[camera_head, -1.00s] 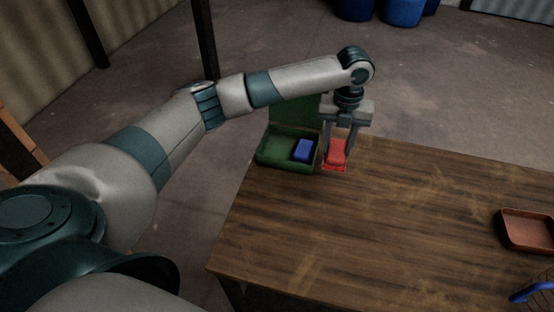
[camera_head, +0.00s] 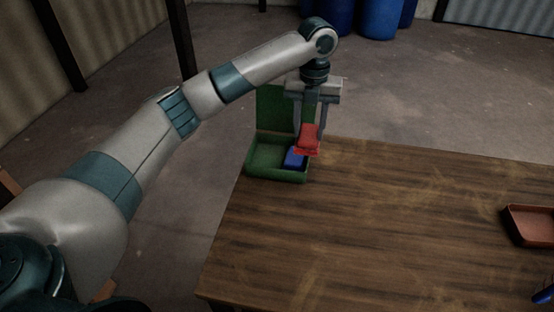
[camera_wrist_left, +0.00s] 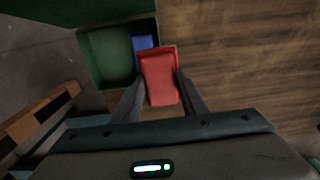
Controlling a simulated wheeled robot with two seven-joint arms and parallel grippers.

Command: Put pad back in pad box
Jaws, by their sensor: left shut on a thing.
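The red pad (camera_head: 308,137) is held between the fingers of my left gripper (camera_head: 308,142). In the left wrist view, the red pad (camera_wrist_left: 159,78) sits between the two fingers of the left gripper (camera_wrist_left: 160,85). The green pad box (camera_head: 264,173) stands open at the table's far left corner, its lid (camera_head: 272,106) raised at the back. A blue block (camera_head: 294,158) lies in its right part, partly hidden by the red pad. The pad appears above the box's right side, overlapping its right wall in view. My right gripper is not in view.
The wooden table (camera_head: 380,220) is clear to the right of the box. A reddish-brown tray (camera_head: 530,226) lies at the right edge, with part of a blue object (camera_head: 543,296) below it. Blue barrels (camera_head: 378,18) stand on the floor behind.

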